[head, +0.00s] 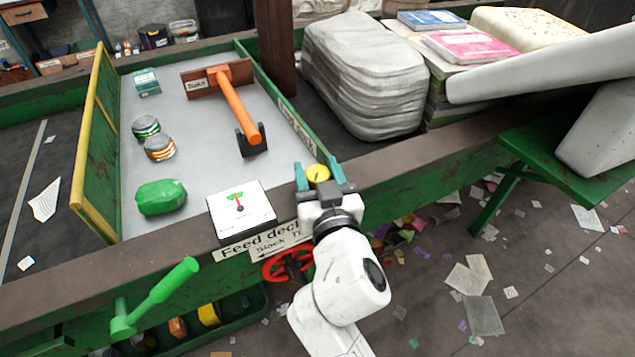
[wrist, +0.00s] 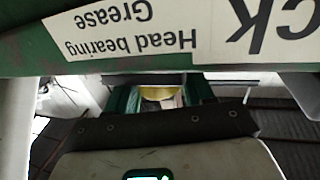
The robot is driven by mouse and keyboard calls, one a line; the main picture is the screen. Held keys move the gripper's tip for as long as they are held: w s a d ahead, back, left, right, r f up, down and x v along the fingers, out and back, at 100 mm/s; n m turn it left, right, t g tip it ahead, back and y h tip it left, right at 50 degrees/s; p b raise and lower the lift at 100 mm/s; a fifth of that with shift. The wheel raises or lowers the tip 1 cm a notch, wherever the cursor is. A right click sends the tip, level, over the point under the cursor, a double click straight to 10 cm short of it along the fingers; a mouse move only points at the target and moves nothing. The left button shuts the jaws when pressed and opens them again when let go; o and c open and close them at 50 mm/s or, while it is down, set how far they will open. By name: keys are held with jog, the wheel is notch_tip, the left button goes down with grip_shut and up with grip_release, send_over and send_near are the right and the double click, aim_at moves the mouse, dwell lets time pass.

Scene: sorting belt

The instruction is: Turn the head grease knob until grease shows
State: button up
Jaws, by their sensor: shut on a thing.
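The head grease knob (head: 318,174) is a small yellow round cap with a dark mark on its top, at the near edge of the feed deck. My gripper (head: 322,183) has its teal fingers on both sides of the knob and is shut on it. In the wrist view the yellow knob (wrist: 158,93) shows partly between the dark green fingers (wrist: 162,100). A label reading "Head bearing Grease" (wrist: 130,32) shows upside down above it. The lower part of the knob and the bearing beneath are hidden.
A red handwheel (head: 288,266) sits below the deck edge, left of my arm. A green lever (head: 165,290) stands at lower left. The deck (head: 195,125) carries an orange-handled lever (head: 235,105), cans, a green lump (head: 161,197) and a sign box (head: 241,208). Scraps litter the right floor.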

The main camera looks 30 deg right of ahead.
jog(key=shift+f+m+g+h+b, duration=0.1)
jog(key=shift+m+g+h+b, duration=0.3)
jog(key=shift+m+h+b, duration=0.65)
jog(key=shift+n, duration=0.25)
jog(key=o, duration=0.9)
jog(key=shift+o, duration=0.2)
jog(key=b+v, duration=0.2)
jog(key=v, duration=0.8)
jog(key=shift+s+a, duration=0.25)
jog(key=shift+s, duration=0.1)
